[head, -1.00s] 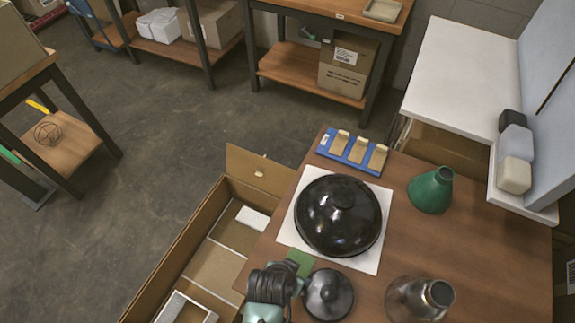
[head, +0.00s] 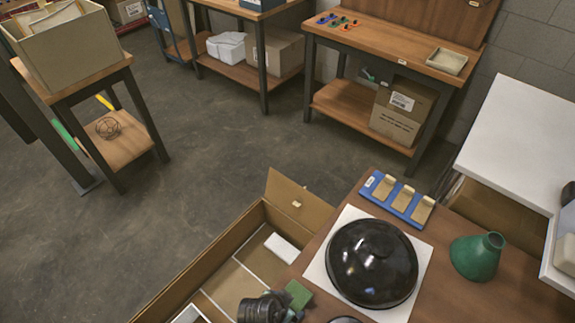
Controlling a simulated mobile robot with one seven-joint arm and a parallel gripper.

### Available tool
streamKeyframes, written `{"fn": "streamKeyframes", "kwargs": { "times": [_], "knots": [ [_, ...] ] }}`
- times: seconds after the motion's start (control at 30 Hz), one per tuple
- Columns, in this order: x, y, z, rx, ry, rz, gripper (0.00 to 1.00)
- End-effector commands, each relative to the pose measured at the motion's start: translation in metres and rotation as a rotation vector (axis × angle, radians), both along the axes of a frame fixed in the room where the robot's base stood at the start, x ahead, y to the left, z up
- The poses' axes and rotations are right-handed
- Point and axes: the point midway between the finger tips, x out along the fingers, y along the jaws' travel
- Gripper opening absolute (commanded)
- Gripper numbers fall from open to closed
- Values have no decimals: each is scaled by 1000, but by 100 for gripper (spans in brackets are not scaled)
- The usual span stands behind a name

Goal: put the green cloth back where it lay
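The green cloth (head: 298,294) is a small green patch at the bottom of the head view, near the left edge of the brown table. My dark gripper (head: 284,305) is at the cloth's lower left, and the cloth moves along with it, so it appears shut on the cloth. The fingertips themselves are hard to make out. The cloth is by the open box and left of the white sheet (head: 318,270). I cannot tell how high it is held.
A glossy black lampshade (head: 371,263) stands on the white sheet. A blue rack (head: 400,200) with several tan blocks and a green shade (head: 477,256) stand behind and right. An open cardboard box (head: 225,262) lies left of the table. Open floor (head: 210,180) extends beyond.

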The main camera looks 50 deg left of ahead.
Motion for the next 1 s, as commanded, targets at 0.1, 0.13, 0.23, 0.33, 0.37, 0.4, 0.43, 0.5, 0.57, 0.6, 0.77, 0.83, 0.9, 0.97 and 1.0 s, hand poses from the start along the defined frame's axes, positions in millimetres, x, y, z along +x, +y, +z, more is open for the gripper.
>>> {"fn": "streamKeyframes", "kwargs": {
  "times": [0.1,0.13,0.23,0.33,0.37,0.4,0.43,0.5,0.57,0.6,0.77,0.83,0.9,0.97,1.0],
  "knots": [
    [0,0,-8,1,-1,0,42],
    [0,0,-8,1,-1,0,42],
    [0,0,-8,1,-1,0,42],
    [0,0,-8,0,-1,0,42],
    [0,0,-8,0,-1,0,42],
    [0,0,-9,1,-1,-1,42],
    [0,0,-11,1,-1,-1,42],
    [0,0,-11,0,-1,0,92],
    [0,0,-10,0,-1,0,100],
    [0,0,-10,0,-1,0,100],
    [0,0,-10,0,0,0,100],
    [0,0,-8,0,-1,0,100],
    [0,0,-5,1,-1,0,100],
    [-2,-1,-1,2,-1,-1,100],
    [-4,-1,3,1,-1,-1,100]
  ]
}}
